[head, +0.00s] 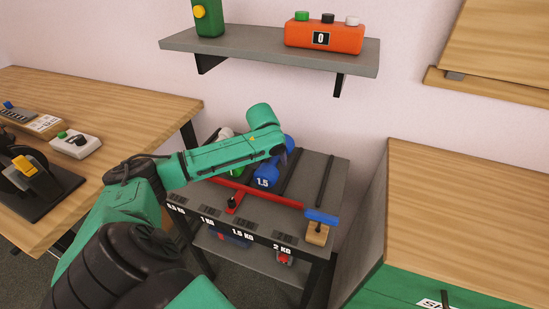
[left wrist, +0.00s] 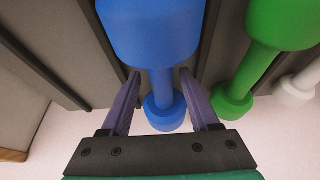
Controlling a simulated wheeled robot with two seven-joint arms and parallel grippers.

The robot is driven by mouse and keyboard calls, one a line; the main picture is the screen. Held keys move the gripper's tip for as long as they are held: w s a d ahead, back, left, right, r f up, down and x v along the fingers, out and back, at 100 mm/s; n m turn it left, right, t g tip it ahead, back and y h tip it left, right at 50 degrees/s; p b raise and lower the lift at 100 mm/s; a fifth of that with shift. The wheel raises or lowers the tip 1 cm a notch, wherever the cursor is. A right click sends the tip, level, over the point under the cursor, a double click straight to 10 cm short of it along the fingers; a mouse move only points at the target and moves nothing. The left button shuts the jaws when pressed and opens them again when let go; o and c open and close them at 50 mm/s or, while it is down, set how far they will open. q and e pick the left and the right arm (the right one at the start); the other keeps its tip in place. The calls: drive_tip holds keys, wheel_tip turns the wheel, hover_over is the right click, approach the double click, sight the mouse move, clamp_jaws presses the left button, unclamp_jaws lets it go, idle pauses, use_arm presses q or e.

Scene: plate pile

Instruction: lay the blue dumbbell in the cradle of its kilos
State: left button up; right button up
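The blue dumbbell (head: 265,177), marked 1.5, lies lengthwise on the rack in line with the 1.5 KG label (head: 243,233). In the left wrist view the blue dumbbell (left wrist: 150,30) lies between dark dividers. My left gripper (left wrist: 160,80) is over it, its purple fingers on either side of the handle with a gap on each side, so it is open. My right gripper is not in view.
A green dumbbell (left wrist: 277,30) and a white one (left wrist: 300,86) lie beside it. The 2 KG lane looks empty. A red bar (head: 262,192) with a blue end (head: 321,217) crosses the rack's front. A shelf (head: 270,55) hangs above; wooden tables flank the rack.

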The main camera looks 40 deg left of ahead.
use_arm(q)
drive_tip(key=v, duration=1.2)
drive_tip(key=shift+r+p, duration=0.1)
drive_tip(key=shift+p, duration=0.25)
